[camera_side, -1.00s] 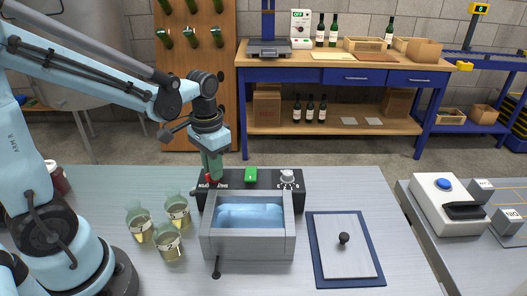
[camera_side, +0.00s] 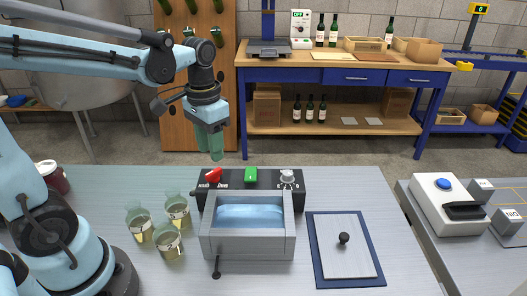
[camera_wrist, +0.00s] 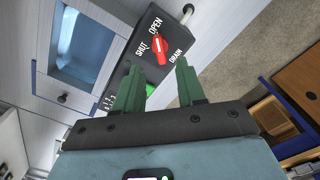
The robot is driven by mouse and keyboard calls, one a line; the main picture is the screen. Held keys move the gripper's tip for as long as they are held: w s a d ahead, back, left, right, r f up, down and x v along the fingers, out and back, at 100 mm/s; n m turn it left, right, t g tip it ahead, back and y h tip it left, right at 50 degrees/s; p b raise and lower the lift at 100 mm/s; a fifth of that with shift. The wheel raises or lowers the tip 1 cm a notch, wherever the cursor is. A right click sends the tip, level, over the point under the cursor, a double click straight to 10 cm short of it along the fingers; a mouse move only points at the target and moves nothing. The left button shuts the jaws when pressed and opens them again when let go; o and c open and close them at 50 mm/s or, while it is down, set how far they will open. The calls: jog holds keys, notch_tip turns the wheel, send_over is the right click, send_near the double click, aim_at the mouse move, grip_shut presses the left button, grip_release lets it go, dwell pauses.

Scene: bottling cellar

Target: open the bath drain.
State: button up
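The grey bath (camera_side: 206,240) holds blue water (camera_side: 250,215). A black control panel (camera_side: 233,180) stands behind it. The red drain knob (camera_side: 213,175) is at the panel's left end; it also shows in the wrist view (camera_wrist: 160,48), by the words OPEN, SHUT and DRAIN. There the knob's white line runs toward OPEN. My gripper (camera_side: 211,157) hangs above the knob, apart from it. In the wrist view my gripper (camera_wrist: 157,63) has its two green fingers spread, with nothing between them.
A green switch (camera_side: 250,175) and a grey dial (camera_side: 287,176) share the panel. Several glass beakers (camera_side: 168,243) stand left of the bath. A lid with a black knob (camera_side: 344,239) lies on a blue mat (camera_side: 318,273) to the right.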

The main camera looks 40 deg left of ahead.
aim_at(213, 171)
notch_tip(213, 171, up, 6)
dwell(0.4)
jog(key=s+d+f+t, duration=0.1)
jog(key=f+t, duration=0.1)
jog(key=d+f+t, duration=0.1)
jog(key=t, duration=0.1)
jog(key=s+d+f+t, duration=0.1)
jog(key=d+f+t, duration=0.1)
jog(key=t, duration=0.1)
jog(key=shift+s+f, duration=0.35)
